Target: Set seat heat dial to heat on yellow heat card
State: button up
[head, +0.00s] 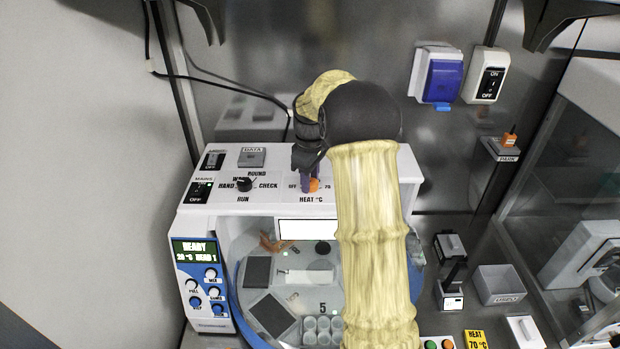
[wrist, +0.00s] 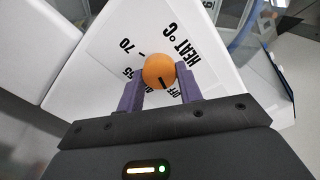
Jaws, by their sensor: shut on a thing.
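The orange seat heat dial (wrist: 158,68) sits on the white panel beside the printed HEAT °C. In the wrist view its dark pointer mark is toward the gripper side, close to the OFF label; a 70 label is further round. My gripper (wrist: 160,88) has its purple fingers on either side of the dial and is shut on it. In the head view, my gripper (head: 307,181) reaches down onto the dial (head: 314,185), which is partly hidden. The yellow heat card (head: 476,339) at the bottom right reads HEAT 70 °C.
A black mode knob (head: 244,185) stands left of the dial on the same panel. A display (head: 194,252) reads READY. The round tray (head: 248,290) lies below. An orange-topped piece (head: 510,140) stands at PARK, right. My arm covers the panel's right part.

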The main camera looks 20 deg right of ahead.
jog(key=m, duration=0.3)
jog(key=shift+m+p, duration=0.3)
jog(key=m, duration=0.4)
jog(key=shift+p, duration=0.3)
jog(key=m, duration=0.5)
jog(key=shift+d+p, duration=0.1)
jog(key=shift+p, duration=0.25)
jog(key=m, duration=0.3)
jog(key=shift+r+m+p, duration=0.1)
jog(key=shift+m+p, duration=0.2)
jog(key=m+p, duration=0.1)
jog(key=m, duration=0.2)
jog(key=shift+m, duration=0.3)
jog(key=m+p, duration=0.1)
jog(key=m, duration=0.2)
jog(key=shift+m, duration=0.3)
jog(key=m+p, duration=0.2)
jog(key=m, duration=0.4)
jog(key=shift+s, duration=0.1)
